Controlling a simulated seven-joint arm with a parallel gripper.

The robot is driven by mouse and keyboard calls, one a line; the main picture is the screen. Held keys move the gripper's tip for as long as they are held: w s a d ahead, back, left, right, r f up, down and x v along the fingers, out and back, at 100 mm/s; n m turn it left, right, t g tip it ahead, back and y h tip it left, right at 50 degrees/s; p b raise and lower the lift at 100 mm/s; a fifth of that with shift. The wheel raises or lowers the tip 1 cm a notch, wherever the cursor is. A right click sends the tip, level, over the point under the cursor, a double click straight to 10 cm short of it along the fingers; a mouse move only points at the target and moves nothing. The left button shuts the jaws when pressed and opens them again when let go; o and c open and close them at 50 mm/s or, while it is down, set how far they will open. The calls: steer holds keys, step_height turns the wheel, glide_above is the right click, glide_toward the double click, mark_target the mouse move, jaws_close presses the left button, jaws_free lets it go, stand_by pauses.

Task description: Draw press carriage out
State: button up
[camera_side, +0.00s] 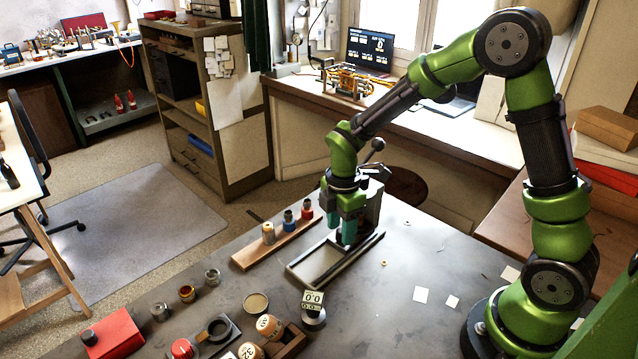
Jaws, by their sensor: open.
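The press (374,192) stands at the middle of the grey bench, dark, with a ball-ended lever (377,144) on top. A low frame with dark side rails and a pale flat bed (316,264), which looks like the press carriage, extends from its foot toward the lower left. My gripper (347,240) points down in front of the press, over the rear part of this frame. Its teal fingers are open. The fingers and wrist hide part of the press and the back of the frame. I cannot tell whether the fingers touch the carriage.
A wooden rack (278,246) with several small bottles stands just left of the frame. Small jars, a counter block (313,303), a wooden box (287,343) and a red box (113,335) lie toward the front. The bench right of the frame is mostly clear, with paper scraps.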

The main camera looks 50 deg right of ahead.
jaws_close()
steer(key=a, duration=1)
steer(key=shift+a, duration=0.35)
steer(key=shift+c, duration=1.4)
jaws_free()
steer(key=shift+o, duration=1.4)
steer(key=shift+d, duration=0.1)
steer(key=shift+r, duration=0.15)
